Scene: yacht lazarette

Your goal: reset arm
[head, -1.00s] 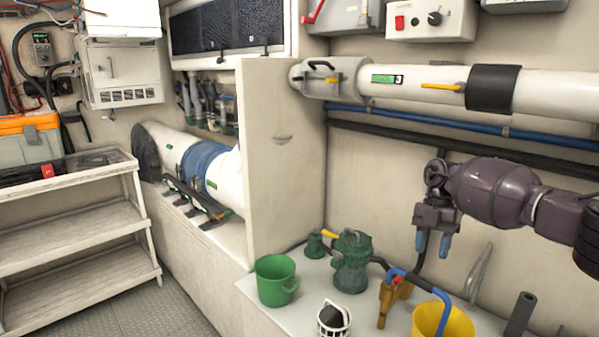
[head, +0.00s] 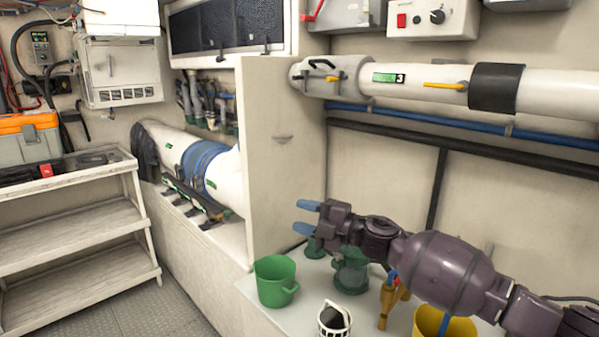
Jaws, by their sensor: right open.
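My right gripper (head: 308,217) is open and empty, with its two blue fingertips apart and pointing left. It is in the air in front of the white wall, above the bench, and my right arm reaches in from the lower right. Behind and below it, a green pump-like fitting (head: 351,272) stands on the bench, partly hidden by my arm. A smaller green piece (head: 315,249) shows just under the fingers. My left gripper is not in the head view.
On the bench (head: 262,307) stand a green bucket (head: 274,283), a small white basket with dark contents (head: 333,319), a brownish-yellow tool (head: 386,302) and a yellow bucket (head: 428,322). A white pipe (head: 430,84) runs along the wall. Shelves (head: 75,217) stand left; the floor (head: 160,312) between is clear.

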